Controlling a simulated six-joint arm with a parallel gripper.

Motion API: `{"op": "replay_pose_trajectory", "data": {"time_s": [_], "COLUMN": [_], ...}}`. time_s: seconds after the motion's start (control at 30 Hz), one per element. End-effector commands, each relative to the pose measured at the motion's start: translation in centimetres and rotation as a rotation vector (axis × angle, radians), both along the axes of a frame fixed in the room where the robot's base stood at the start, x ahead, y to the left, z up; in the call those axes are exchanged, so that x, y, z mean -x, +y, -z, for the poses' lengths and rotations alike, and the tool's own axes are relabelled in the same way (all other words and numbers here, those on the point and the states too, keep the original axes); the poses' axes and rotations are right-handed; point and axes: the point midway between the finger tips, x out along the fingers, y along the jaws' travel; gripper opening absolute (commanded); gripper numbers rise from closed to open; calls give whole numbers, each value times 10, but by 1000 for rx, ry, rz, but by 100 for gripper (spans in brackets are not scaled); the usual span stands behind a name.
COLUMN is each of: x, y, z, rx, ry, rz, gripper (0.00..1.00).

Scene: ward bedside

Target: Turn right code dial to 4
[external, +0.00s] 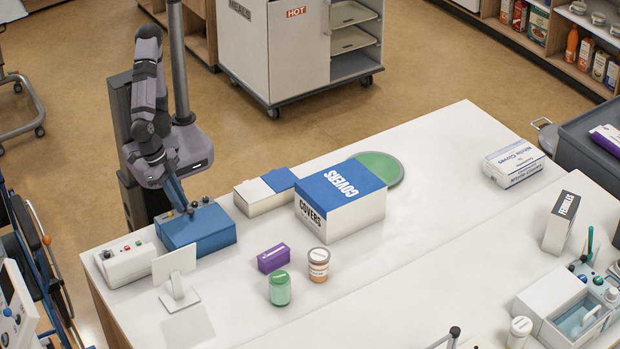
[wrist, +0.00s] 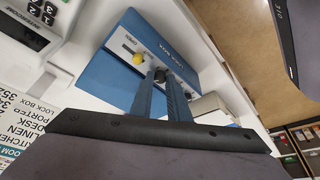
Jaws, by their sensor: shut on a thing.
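The blue lock box (external: 197,236) stands near the back left edge of the white counter, with small dark knobs on top. It also shows tilted in the wrist view (wrist: 178,30), with a pale labelled panel and a yellow knob (wrist: 138,58). My gripper (wrist: 160,80) reaches down onto the panel, its two blue fingers shut on a dark dial (wrist: 160,75) beside the yellow knob. In the external view my gripper (external: 182,207) is at the box's top. The fingers hide part of the panel, and I cannot read the dial's number.
A white control unit (external: 127,262) with buttons stands left of the box, and a white stand (external: 176,275) is in front. A white and blue carton (external: 264,190) and the large COVERS box (external: 342,208) are to the right.

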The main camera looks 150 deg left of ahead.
Motion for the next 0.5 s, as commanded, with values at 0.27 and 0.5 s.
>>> {"op": "replay_pose_trajectory", "data": {"time_s": [0.27, 0.5], "x": [0, 0], "y": [0, 0], "z": [-1, -1], "rx": [-1, 0], "ry": [-2, -1], "rz": [39, 38], "gripper": [0, 23]}}
